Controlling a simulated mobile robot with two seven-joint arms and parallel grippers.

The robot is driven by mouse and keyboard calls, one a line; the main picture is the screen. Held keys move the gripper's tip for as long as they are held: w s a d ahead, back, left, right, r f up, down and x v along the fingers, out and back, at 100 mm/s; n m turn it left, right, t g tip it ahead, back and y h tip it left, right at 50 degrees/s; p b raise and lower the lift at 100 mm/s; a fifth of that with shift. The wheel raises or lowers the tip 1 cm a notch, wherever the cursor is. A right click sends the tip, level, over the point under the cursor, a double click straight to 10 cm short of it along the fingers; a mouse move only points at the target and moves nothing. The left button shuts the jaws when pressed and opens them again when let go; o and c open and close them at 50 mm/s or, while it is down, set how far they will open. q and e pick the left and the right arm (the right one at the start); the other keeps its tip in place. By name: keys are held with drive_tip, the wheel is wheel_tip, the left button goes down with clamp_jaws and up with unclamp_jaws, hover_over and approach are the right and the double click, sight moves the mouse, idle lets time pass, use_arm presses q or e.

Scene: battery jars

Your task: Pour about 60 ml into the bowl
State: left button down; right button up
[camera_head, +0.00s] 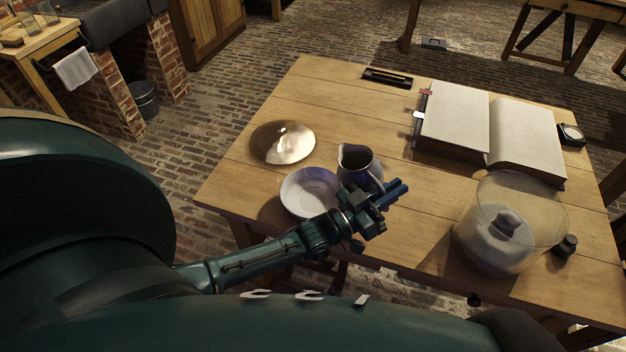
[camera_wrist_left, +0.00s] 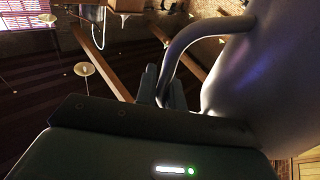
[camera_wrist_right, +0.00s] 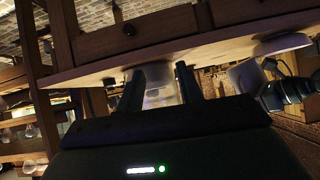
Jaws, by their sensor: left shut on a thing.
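A blue-grey jug (camera_head: 354,166) with a dark mouth is in the head view, just right of the white bowl (camera_head: 311,191) and overlapping its right edge. The bowl stands on the table. My left gripper (camera_head: 384,206) is shut on the jug's handle; the handle (camera_wrist_left: 181,62) and the jug's side (camera_wrist_left: 246,70) fill much of the left wrist view. The jug looks about upright, with its lip toward the upper left. I cannot see any liquid in the jug or the bowl. My right gripper (camera_wrist_right: 161,88) is open in the right wrist view, its fingers apart and nothing gripped.
A shiny round metal disc (camera_head: 283,143) lies behind the bowl. An open book (camera_head: 495,135) fills the back right of the wooden table (camera_head: 430,215). A large glass jar (camera_head: 510,222) with a pale object inside stands at the right, beside a small dark weight (camera_head: 565,246).

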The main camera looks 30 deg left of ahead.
use_arm(q)
drive_tip(key=shift+w+d+f+m+g+y+p, duration=0.15)
drive_tip(key=shift+d+m+g+y+p, duration=0.45)
drive_tip(key=shift+d+m+g+p, duration=0.45)
use_arm(e)
drive_tip(key=shift+s+d+r+g+h, duration=0.2)
drive_tip(key=shift+d+g+h, duration=0.1)
drive_tip(key=shift+d, duration=0.1)
idle(0.5)
